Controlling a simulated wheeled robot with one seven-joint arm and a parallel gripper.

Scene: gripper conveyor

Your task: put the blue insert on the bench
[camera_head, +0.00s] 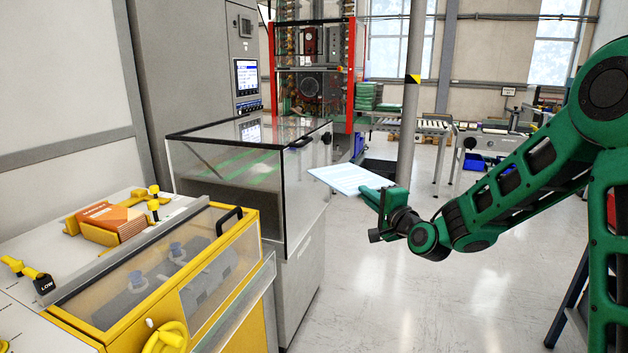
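My green arm comes in from the right. My gripper (384,200) is shut on a flat, light blue sheet with faint lines, the blue insert (347,179). The insert juts out to the left of the gripper, close to level, in the air just right of the clear-covered machine. Nothing visible supports it apart from the gripper. I cannot tell for sure which surface is the bench.
A clear-covered machine (225,160) stands left of the gripper. A yellow-framed unit (230,210) with a black handle is in front, and orange leaflets (110,217) lie in a yellow holder. A grey pole (410,100) stands behind the gripper. Open floor (420,300) lies below.

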